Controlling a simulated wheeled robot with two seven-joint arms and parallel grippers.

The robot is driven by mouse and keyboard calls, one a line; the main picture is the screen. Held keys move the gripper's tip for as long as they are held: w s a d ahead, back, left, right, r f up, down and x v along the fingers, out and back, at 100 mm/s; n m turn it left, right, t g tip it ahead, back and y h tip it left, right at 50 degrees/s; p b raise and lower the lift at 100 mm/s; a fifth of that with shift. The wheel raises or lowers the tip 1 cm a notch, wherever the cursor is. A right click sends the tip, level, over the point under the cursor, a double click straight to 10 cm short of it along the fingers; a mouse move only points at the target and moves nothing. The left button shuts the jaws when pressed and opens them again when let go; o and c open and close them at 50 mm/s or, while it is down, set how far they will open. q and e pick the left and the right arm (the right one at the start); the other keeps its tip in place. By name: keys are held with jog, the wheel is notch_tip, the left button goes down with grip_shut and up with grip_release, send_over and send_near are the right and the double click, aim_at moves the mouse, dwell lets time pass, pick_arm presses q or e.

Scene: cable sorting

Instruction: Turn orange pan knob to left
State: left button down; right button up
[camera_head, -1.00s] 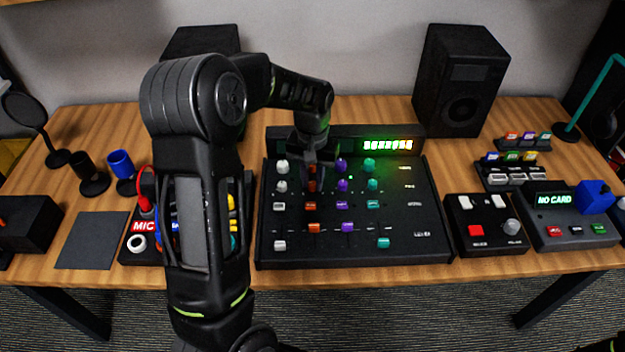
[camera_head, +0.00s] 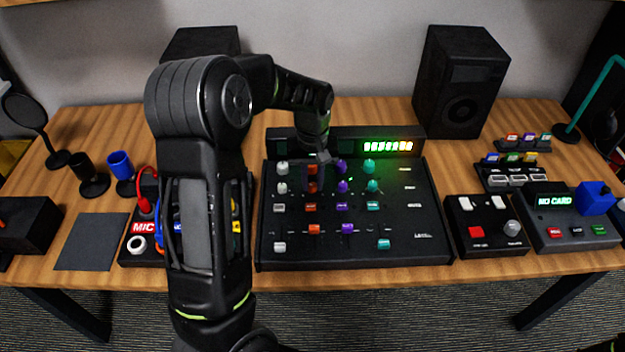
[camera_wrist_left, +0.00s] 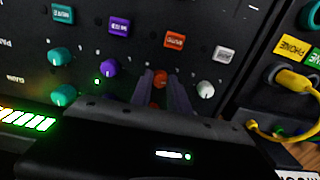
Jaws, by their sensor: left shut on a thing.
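The black mixer panel (camera_head: 410,225) carries rows of knobs in white, orange, purple and teal. The orange pan knob (camera_wrist_left: 159,80) is in the row nearest the mute buttons and is partly covered by the fingers. In the head view the orange pan knob (camera_head: 312,187) is partly visible below the upper orange knob (camera_head: 312,168). My left gripper (camera_wrist_left: 160,78) comes down from the rear of the panel, its two fingers on either side of the orange pan knob and shut on it. The knob's pointer direction cannot be made out. My right gripper is out of view.
A purple knob (camera_wrist_left: 109,68) and a white knob (camera_wrist_left: 206,90) flank the gripper closely. The orange mute button (camera_wrist_left: 174,41) lies just beyond the fingertips. A lit meter (camera_head: 388,146) runs along the panel's rear. A speaker (camera_head: 460,80) stands behind, and a small button box (camera_head: 486,224) sits to the right.

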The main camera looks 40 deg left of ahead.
aim_at(313, 184)
pick_arm(q)
jog(key=c, duration=1.3)
grip_release()
jog(key=shift+o, duration=0.2)
notch_tip(313, 184, up, 8)
jog(key=shift+f, duration=0.1)
